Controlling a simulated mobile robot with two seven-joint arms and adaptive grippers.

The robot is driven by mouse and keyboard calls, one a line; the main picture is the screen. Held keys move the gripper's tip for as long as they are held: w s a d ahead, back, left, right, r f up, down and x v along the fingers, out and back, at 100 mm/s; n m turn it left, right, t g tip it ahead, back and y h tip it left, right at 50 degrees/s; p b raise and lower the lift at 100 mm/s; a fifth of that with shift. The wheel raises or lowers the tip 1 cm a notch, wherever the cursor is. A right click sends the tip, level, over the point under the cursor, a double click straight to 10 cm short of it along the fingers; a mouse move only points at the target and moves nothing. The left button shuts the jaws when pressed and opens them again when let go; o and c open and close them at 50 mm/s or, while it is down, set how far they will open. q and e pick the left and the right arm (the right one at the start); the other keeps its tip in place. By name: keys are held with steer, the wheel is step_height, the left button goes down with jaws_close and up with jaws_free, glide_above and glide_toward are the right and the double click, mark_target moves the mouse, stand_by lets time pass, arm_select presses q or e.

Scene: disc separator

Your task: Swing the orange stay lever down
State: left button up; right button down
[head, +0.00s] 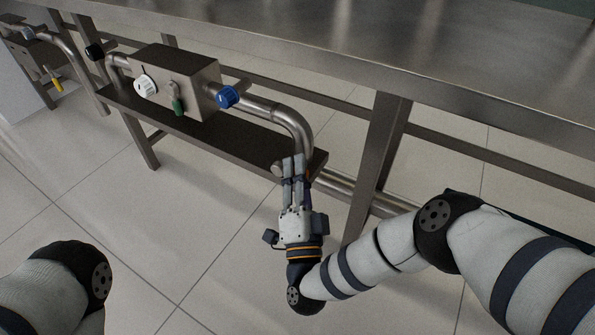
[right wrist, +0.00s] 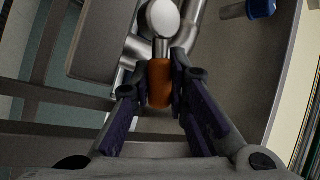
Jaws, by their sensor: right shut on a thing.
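The orange stay lever (right wrist: 159,84) shows in the right wrist view as an orange grip between the two fingers of my right gripper (right wrist: 160,88). The fingers are shut on it from both sides. Above it in that view are a metal stem and a pale rounded end (right wrist: 163,18). In the head view my right gripper (head: 293,160) reaches up to the bent steel pipe (head: 298,126) at the right end of the low shelf; the fingers hide most of the lever there. My left arm shows at the lower left, but its gripper is out of view.
A metal box (head: 180,80) with a white knob (head: 146,86), a green lever (head: 177,103) and a blue knob (head: 228,97) stands on the shelf (head: 215,134). The steel table (head: 400,65) overhangs behind; its leg (head: 382,145) is right of my gripper. Open tiled floor lies in front.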

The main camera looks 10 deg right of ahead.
steer(key=shift+f, duration=0.15)
steer(key=c, duration=1.5)
jaws_free()
steer(key=shift+c, duration=0.2)
